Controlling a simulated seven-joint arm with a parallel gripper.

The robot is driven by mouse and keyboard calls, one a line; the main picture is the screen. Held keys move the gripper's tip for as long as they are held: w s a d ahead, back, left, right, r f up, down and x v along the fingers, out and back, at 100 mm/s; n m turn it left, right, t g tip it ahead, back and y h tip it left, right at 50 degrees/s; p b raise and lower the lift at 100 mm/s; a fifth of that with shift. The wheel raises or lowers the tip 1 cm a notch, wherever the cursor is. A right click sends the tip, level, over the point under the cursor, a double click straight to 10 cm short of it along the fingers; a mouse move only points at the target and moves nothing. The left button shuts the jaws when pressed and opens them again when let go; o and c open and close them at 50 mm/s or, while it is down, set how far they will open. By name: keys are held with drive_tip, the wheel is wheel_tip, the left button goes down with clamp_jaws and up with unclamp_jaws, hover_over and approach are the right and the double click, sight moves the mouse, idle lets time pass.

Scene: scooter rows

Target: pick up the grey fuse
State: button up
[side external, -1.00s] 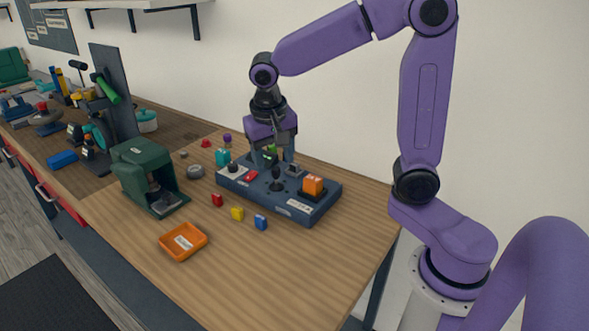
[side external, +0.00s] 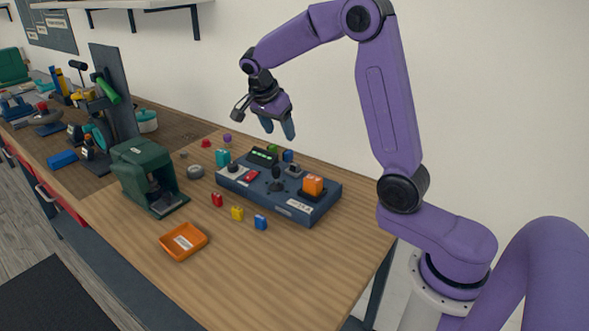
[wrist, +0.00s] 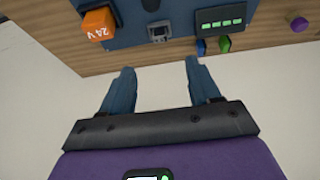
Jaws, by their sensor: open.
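I cannot make out a grey fuse for certain. A small grey piece (side external: 184,154) lies on the table left of the control panel (side external: 240,185), too small to identify. A grey square part (side external: 293,170) sits on the panel; it also shows in the wrist view (wrist: 160,33). My gripper (side external: 278,130) is open and empty, raised above the panel's back edge and tilted. In the wrist view its two fingers (wrist: 160,85) are apart with bare floor or wall between them.
An orange 24 V block (side external: 313,185) stands on the panel. Red (side external: 217,199), yellow (side external: 237,213) and blue (side external: 261,222) pieces lie in front. Green (side external: 272,149) and blue (side external: 288,155) pieces stand behind it. An orange tray (side external: 183,242) and green press (side external: 145,175) are nearby.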

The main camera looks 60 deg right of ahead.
approach(294, 163)
drive_tip(key=f, duration=0.3)
drive_tip(key=shift+d+f, duration=0.15)
drive_tip(key=shift+d, duration=0.05)
drive_tip(key=shift+d+x, duration=0.2)
drive_tip(key=shift+x, duration=1.15)
drive_tip(key=shift+d+x, duration=0.2)
drive_tip(key=shift+x, duration=1.15)
drive_tip(key=shift+s+r, duration=0.1)
drive_tip(key=shift+r, duration=0.15)
drive_tip(key=c, duration=1.1)
